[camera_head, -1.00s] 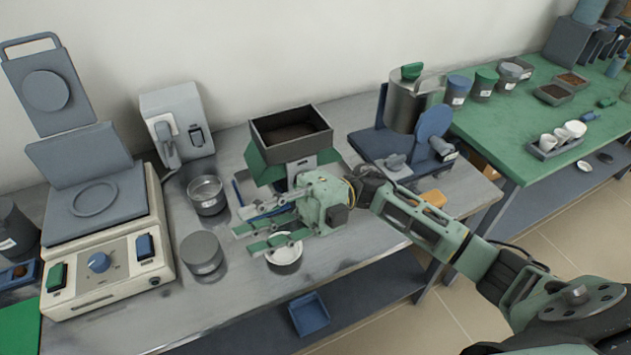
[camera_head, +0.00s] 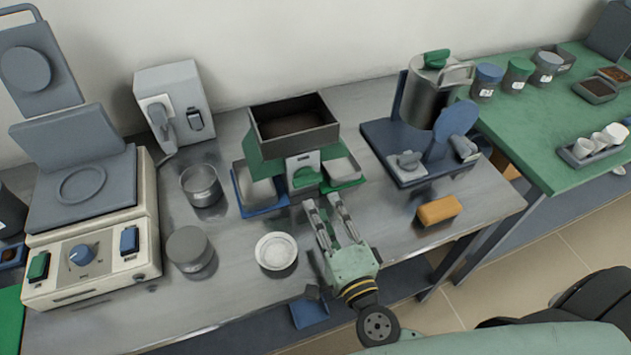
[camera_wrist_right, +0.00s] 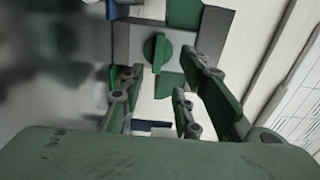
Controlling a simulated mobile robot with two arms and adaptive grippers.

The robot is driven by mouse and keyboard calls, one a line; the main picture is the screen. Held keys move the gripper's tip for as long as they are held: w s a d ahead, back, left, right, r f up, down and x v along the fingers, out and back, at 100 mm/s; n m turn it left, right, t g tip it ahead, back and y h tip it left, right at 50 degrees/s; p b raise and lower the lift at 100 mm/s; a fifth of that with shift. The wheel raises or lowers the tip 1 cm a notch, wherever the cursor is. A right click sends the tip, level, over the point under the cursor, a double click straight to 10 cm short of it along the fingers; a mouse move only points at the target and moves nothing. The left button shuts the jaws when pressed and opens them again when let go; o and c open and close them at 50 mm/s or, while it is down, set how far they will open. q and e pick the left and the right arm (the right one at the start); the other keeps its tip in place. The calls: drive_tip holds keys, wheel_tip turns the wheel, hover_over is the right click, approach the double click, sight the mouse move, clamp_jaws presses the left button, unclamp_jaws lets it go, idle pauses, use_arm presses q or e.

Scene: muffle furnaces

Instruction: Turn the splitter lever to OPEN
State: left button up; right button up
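The splitter is a green box with a dark hopper (camera_head: 295,125) on the steel bench, with a grey front plate. Its green lever (camera_head: 305,177) sits low on that plate; in the right wrist view the lever (camera_wrist_right: 157,53) is a round green knob with a raised bar, roughly upright in the picture. My right gripper (camera_head: 326,203) is in front of the splitter, its fingers pointing at the plate. In the wrist view its fingers (camera_wrist_right: 160,85) are spread with the lever beyond the gap, apparently untouched. Any lettering is too small to read. My left gripper is out of view.
A blue tray (camera_head: 258,205) and a green tray (camera_head: 344,184) flank the splitter's base. A white dish (camera_head: 276,251) and a grey lidded tin (camera_head: 190,249) stand to the left. An orange block (camera_head: 439,210) lies to the right, near a blue-based device (camera_head: 385,145).

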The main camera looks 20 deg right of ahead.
sight(309, 184)
drive_tip(key=w, duration=0.2)
drive_tip(key=w+p, duration=0.1)
drive_tip(key=w, duration=0.4)
drive_tip(key=shift+w+a+f, duration=0.1)
drive_tip(key=shift+w+a, duration=0.15)
drive_tip(key=shift+w, duration=0.05)
clamp_jaws()
